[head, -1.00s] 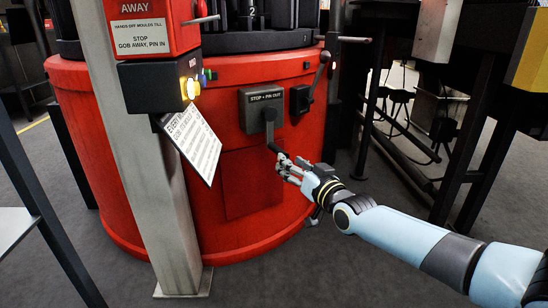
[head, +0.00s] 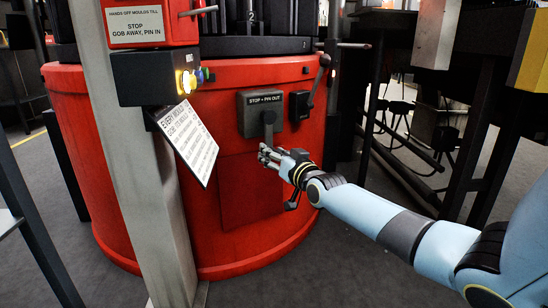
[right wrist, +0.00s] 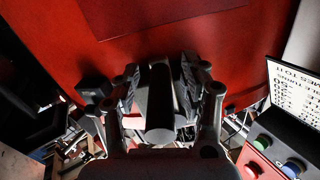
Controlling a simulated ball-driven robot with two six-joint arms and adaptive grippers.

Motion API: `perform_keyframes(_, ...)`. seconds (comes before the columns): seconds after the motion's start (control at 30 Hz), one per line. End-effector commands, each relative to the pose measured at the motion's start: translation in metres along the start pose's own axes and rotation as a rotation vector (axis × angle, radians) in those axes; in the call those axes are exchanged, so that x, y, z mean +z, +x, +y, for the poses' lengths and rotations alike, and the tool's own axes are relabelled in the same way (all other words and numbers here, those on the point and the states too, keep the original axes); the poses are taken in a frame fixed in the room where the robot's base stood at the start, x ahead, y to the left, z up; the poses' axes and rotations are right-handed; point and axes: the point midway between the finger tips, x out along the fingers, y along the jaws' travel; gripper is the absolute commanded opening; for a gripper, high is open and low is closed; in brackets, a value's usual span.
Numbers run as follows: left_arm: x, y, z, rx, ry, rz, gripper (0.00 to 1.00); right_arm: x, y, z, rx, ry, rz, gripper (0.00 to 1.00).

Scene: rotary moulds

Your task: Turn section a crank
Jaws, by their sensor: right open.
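A grey box marked "STOP • PIN OUT" (head: 262,99) is on the red drum's side in the head view. A dark crank arm (head: 268,128) hangs almost straight down from it. My right gripper (head: 265,154) is at the lower end of this arm, which hides the crank's grip in the head view. In the right wrist view a dark round grip (right wrist: 160,108) lies between the open fingers of my right gripper (right wrist: 161,72). Whether the fingers touch it I cannot tell. No label for section a is readable. My left gripper is not in view.
A grey post (head: 142,160) and a tilted sign (head: 188,142) stand left. Dark frames (head: 485,130) are at the right. The floor below my forearm looks clear.

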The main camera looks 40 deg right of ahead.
Motion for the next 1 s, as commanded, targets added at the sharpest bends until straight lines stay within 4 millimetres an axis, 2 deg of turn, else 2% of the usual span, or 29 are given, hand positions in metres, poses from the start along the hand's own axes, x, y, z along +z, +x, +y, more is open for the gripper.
perform_keyframes(0.23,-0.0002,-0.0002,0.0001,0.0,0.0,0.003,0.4,-0.0003,0.0003,0.0,0.0,0.0,0.0,0.44)
perform_keyframes(0.57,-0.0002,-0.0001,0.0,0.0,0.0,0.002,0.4,-0.0003,0.0003,0.0,0.0,0.0,0.0,0.01)
perform_keyframes(1.0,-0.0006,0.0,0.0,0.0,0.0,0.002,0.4,-0.001,0.0006,0.0005,0.0,-0.006,0.001,0.0)
